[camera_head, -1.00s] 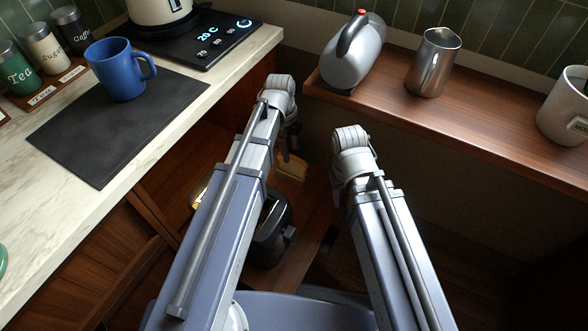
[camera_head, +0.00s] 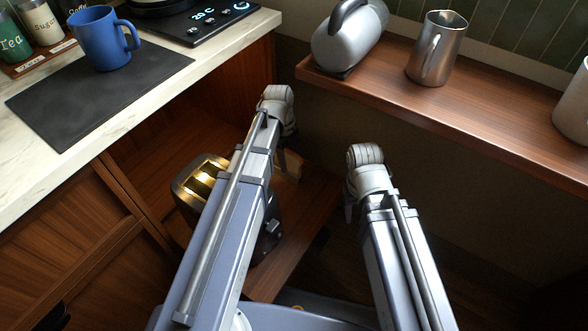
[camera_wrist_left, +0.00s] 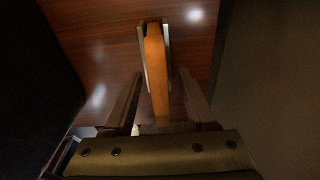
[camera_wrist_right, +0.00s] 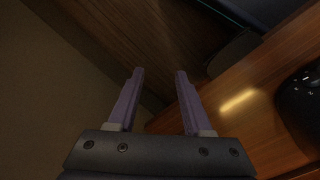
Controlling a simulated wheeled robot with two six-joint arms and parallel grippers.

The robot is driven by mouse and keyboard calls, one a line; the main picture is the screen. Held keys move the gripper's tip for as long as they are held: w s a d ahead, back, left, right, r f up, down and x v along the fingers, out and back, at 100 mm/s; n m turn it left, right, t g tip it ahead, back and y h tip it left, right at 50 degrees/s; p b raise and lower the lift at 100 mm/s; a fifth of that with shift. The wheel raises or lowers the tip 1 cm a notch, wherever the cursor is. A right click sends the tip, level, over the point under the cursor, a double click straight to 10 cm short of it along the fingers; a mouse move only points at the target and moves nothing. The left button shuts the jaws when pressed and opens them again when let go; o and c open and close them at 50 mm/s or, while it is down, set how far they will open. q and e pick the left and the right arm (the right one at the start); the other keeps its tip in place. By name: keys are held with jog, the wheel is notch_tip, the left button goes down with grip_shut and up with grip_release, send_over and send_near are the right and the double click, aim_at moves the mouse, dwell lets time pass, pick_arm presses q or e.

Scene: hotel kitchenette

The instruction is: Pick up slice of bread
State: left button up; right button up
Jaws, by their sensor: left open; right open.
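The slice of bread (camera_wrist_left: 154,70) stands edge-on in a thin rack or holder in the left wrist view, its orange-brown edge toward the camera. My left gripper (camera_wrist_left: 160,75) is open, with one finger on each side of the slice and visible gaps between. In the head view my left gripper (camera_head: 281,160) is low, beyond the toaster, and mostly hides a tan patch of the bread (camera_head: 293,167). My right gripper (camera_head: 350,212) is open and empty; in the right wrist view its fingers (camera_wrist_right: 160,75) have nothing between them.
A toaster (camera_head: 187,190) with glowing slots stands on the low wooden shelf (camera_head: 300,235), partly behind my left arm. The counter at left holds a blue mug (camera_head: 98,40) on a dark mat (camera_head: 75,105). A raised shelf at right carries a kettle-like jug (camera_head: 345,40) and a steel pitcher (camera_head: 437,50).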

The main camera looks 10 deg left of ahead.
pick_arm(q)
grip_shut()
dwell(0.4)
